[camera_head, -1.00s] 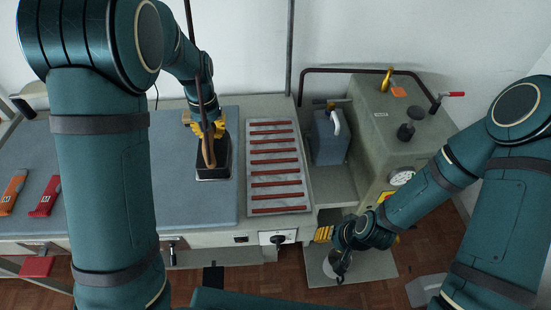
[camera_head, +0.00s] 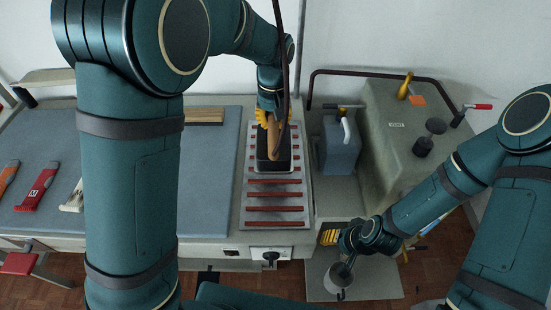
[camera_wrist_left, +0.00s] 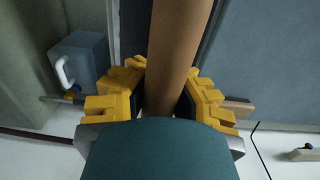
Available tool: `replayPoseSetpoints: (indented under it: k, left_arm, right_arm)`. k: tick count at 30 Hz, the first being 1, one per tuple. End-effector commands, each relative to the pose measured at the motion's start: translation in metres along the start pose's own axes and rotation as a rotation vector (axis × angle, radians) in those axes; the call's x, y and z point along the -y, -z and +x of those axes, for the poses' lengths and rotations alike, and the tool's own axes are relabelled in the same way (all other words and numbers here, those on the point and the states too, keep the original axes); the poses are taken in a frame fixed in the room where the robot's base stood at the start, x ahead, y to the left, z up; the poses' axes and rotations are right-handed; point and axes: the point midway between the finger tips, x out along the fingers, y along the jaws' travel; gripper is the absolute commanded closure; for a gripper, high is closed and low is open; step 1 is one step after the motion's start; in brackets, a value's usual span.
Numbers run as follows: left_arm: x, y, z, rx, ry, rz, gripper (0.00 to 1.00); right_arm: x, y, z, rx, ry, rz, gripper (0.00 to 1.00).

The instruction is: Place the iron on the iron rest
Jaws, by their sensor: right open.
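The iron (camera_head: 273,163) has a dark body and a brown wooden handle. In the head view it is over the far half of the iron rest (camera_head: 275,215), a pale metal plate with several red bars. My left gripper (camera_head: 268,118) is shut on the handle. The left wrist view shows its yellow fingers (camera_wrist_left: 163,85) on both sides of the handle (camera_wrist_left: 180,40). I cannot tell whether the iron's sole touches the bars. My right gripper (camera_head: 329,237) is open and apart from the iron, low near the right end of the table.
The blue-grey pad (camera_head: 208,180) lies left of the rest, with orange and red tools (camera_head: 38,190) on it. A blue-grey jug (camera_head: 341,150) and a grey boiler-like machine (camera_head: 400,130) stand to the right. A dark cord (camera_head: 281,60) hangs above the iron.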

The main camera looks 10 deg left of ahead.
Motion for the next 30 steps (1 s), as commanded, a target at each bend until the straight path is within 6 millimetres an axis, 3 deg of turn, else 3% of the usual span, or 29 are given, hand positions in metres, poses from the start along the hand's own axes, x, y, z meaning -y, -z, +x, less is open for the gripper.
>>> replayPoseSetpoints:
  k: [5,15,23,30]
  left_arm:
    - [-0.002,0.001,0.008,-0.004,-0.002,0.001,1.00]
    - [-0.002,0.001,0.053,-0.004,-0.002,0.000,1.00]
    - [-0.002,0.001,0.065,-0.004,-0.002,0.001,1.00]
    - [-0.002,0.001,0.091,-0.004,-0.002,0.000,1.00]
  right_arm:
    - [-0.001,-0.001,0.002,0.001,0.000,0.000,0.53]
    - [-0.003,-0.004,0.008,0.008,0.001,-0.002,0.53]
    - [-0.003,-0.005,0.009,0.010,0.001,-0.003,0.53]
    - [-0.005,-0.006,0.013,0.013,0.001,-0.004,0.53]
